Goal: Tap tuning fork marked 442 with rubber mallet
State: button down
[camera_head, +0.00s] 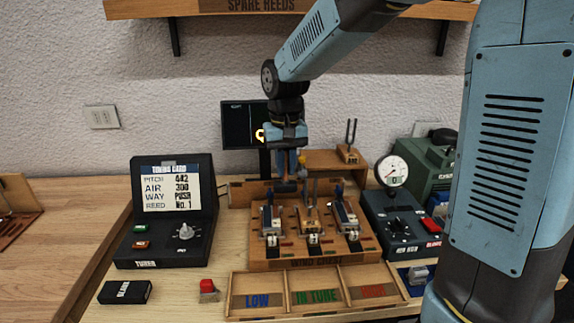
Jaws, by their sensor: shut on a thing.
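My gripper (287,174) points down over the back of the wooden reed bench. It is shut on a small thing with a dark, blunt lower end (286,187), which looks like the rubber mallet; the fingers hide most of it. A grey two-pronged tuning fork (351,133) stands upright on a wooden box to the right of my gripper, clearly apart from it. The tuner card screen (173,188) at the left shows pitch 442, air 300, way push and reed No. 1.
The wooden bench (280,250) carries several metal fixtures below my gripper. In front is a tray (282,312) marked low and in tune. A gauge box (400,220) stands right, a dark monitor (237,125) behind. A red-topped thing (208,289) and black block (125,292) lie front left.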

jog(key=shift+d, duration=1.15)
jog(key=shift+a, duration=2.1)
jog(key=shift+r, duration=0.1)
jog(key=shift+a+r, duration=0.3)
jog(key=shift+r, duration=0.5)
jog(key=shift+a+r, duration=0.35)
jog(key=shift+r, duration=0.5)
jog(key=shift+a+r, duration=0.3)
jog(key=shift+r, duration=0.5)
